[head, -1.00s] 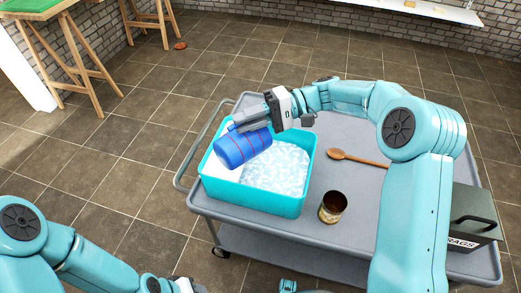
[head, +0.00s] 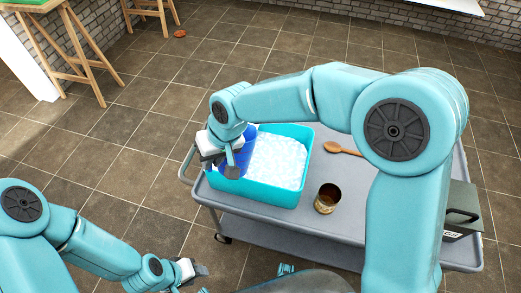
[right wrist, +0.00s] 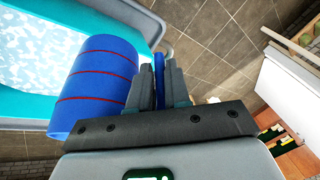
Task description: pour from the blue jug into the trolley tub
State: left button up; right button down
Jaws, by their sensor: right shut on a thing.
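The blue jug (head: 250,132) with red stripes is at the left end of the turquoise tub (head: 262,194) in the head view, largely hidden behind my right gripper (head: 222,162). The right wrist view shows more of the jug (right wrist: 92,88); my right gripper (right wrist: 160,85) is shut on its handle, beside the body. How far the jug is tilted is hard to tell, and no stream shows. The tub holds a pale, mottled blue-white filling and also shows in the wrist view (right wrist: 20,133). My left gripper (head: 198,270) is low in the head view, apart from the trolley; its jaws are unclear.
The tub stands on a grey trolley (head: 285,222). A rusty open can (head: 328,198), a wooden spoon (head: 340,149) and a dark box (head: 462,210) are right of it. Wooden trestles (head: 70,50) stand on the tiled floor at the far left.

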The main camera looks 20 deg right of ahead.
jog(key=f+t+h+b, duration=0.1)
jog(key=a+f+t+h+b, duration=0.1)
jog(key=b, duration=0.1)
jog(key=shift+a+f, duration=0.15)
jog(key=shift+a, duration=0.15)
jog(key=shift+w+r+t+h, duration=0.2)
jog(key=shift+r+t+h, duration=0.1)
jog(key=shift+r+h, duration=0.15)
notch_tip(320, 180, up, 3)
jog(key=shift+f, duration=0.1)
jog(key=shift+a, duration=0.1)
